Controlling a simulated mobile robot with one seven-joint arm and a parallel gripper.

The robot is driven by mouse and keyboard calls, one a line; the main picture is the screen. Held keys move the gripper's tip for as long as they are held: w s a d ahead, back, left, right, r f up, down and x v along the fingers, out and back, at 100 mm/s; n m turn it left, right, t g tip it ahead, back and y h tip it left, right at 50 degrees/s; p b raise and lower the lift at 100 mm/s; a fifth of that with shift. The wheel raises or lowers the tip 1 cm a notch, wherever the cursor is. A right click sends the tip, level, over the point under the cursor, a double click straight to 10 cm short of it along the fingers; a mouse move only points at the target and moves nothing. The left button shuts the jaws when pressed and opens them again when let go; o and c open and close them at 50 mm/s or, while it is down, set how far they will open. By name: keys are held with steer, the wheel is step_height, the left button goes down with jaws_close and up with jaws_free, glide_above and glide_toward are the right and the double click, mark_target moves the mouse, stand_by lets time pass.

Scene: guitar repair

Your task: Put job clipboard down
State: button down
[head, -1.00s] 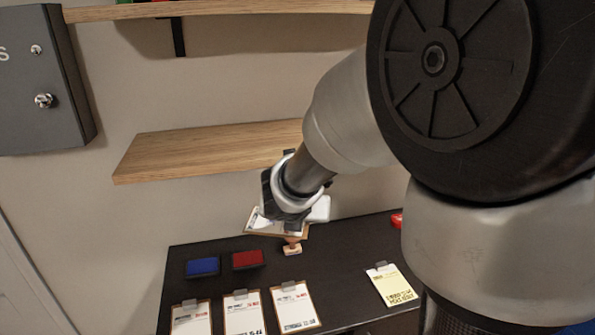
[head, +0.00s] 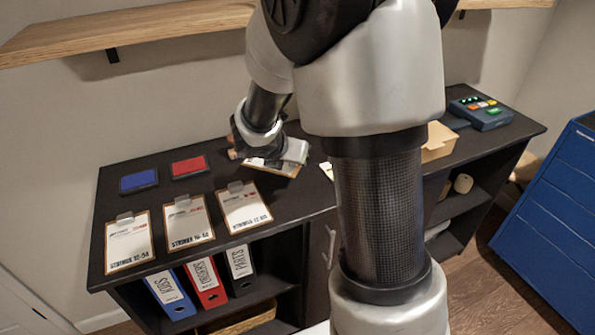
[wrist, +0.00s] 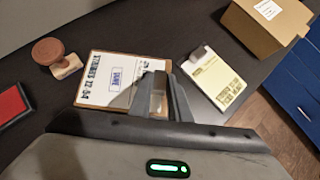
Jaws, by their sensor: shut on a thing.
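My gripper (wrist: 160,103) is shut on the job clipboard (wrist: 98,92), a brown board with a white printed sheet and a blue stamp mark. In the wrist view the fingers are at the clipboard's right end. In the head view the clipboard (head: 275,167) shows below my gripper (head: 268,152), partly hidden by it. It lies nearly flat at or just above the dark tabletop (head: 290,202); I cannot tell whether it touches.
A wooden stamp (wrist: 55,57) stands left of the clipboard, a yellow pad (wrist: 217,78) lies to its right, and a cardboard box (wrist: 262,22) is beyond. Three clipboards (head: 187,222), a blue pad (head: 139,181) and a red pad (head: 189,167) occupy the table's left.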

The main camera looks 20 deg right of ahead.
mark_target(291, 169)
step_height(291, 169, down, 4)
steer(key=shift+f+b, duration=0.1)
steer(key=shift+b, duration=0.6)
steer(key=shift+f, duration=0.25)
steer(key=c, duration=1.7)
jaws_free()
steer(key=shift+r, duration=0.1)
steer(key=shift+o, duration=0.2)
